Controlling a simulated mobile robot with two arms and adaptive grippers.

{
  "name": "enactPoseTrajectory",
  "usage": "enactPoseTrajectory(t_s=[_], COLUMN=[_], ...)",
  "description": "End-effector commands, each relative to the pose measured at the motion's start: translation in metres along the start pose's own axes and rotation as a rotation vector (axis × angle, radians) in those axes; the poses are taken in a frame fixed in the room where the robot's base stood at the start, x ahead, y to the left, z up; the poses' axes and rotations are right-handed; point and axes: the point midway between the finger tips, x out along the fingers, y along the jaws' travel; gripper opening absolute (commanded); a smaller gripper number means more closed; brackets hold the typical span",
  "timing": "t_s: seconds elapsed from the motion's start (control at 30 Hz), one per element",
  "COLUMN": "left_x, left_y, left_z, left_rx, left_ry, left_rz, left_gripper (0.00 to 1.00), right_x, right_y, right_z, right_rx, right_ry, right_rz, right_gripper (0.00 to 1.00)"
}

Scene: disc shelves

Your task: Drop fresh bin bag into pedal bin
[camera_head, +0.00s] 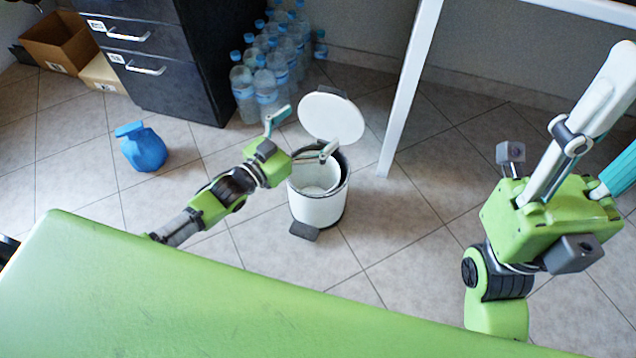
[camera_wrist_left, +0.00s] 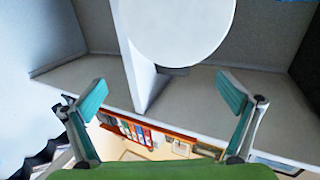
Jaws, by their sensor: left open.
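The white pedal bin (camera_head: 316,208) stands on the floor, its round lid (camera_head: 331,117) raised and its inside pale. My left gripper (camera_head: 308,130) is open over the bin's left side, one finger near the lid's left edge and one across the opening; I cannot tell whether it touches. In the left wrist view my gripper (camera_wrist_left: 163,92) has its teal fingers wide apart, nothing held, with a white disc, apparently the lid (camera_wrist_left: 180,25), beyond. A blue knotted bag (camera_head: 143,149) sits on the floor left of the bin. My right gripper is partly cut off at the right edge.
Several water bottles (camera_head: 266,85) stand behind the bin beside a dark drawer cabinet (camera_head: 165,85). A white table leg (camera_head: 408,90) is right of the bin. Cardboard boxes (camera_head: 65,42) are at far left. Tiled floor is clear in front of the bin.

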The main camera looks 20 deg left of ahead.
Motion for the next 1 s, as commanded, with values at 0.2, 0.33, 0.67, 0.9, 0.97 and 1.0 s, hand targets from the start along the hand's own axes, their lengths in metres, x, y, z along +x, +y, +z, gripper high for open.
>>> enactPoseTrajectory(t_s=[0.2, 0.33, 0.67, 0.9, 0.97, 1.0], left_x=[-0.021, -0.047, -0.105, -0.119, -0.120, -0.120], left_y=[0.000, 0.000, 0.000, 0.000, 0.000, 0.000], left_z=[0.002, 0.002, 0.001, 0.000, 0.000, 0.000], left_rx=[-0.001, -0.001, -0.001, 0.000, 0.001, 0.001], left_ry=[-0.004, -0.004, -0.003, 0.000, 0.001, 0.001], left_rz=[-0.001, 0.000, 0.000, 0.000, 0.000, 0.000], left_gripper=[1.00, 1.00, 1.00, 1.00, 1.00, 1.00], right_x=[0.000, 0.000, 0.000, 0.000, 0.000, 0.000], right_y=[0.000, 0.000, 0.000, 0.000, 0.000, 0.000], right_z=[0.000, 0.000, 0.000, 0.000, 0.000, 0.000], right_rx=[0.000, 0.000, 0.000, 0.000, 0.000, 0.000], right_ry=[-0.001, -0.001, -0.001, 0.000, 0.000, 0.000], right_rz=[0.000, 0.000, 0.000, 0.000, 0.000, 0.000], right_gripper=[0.40, 0.40, 0.40, 0.40, 0.40, 0.40])
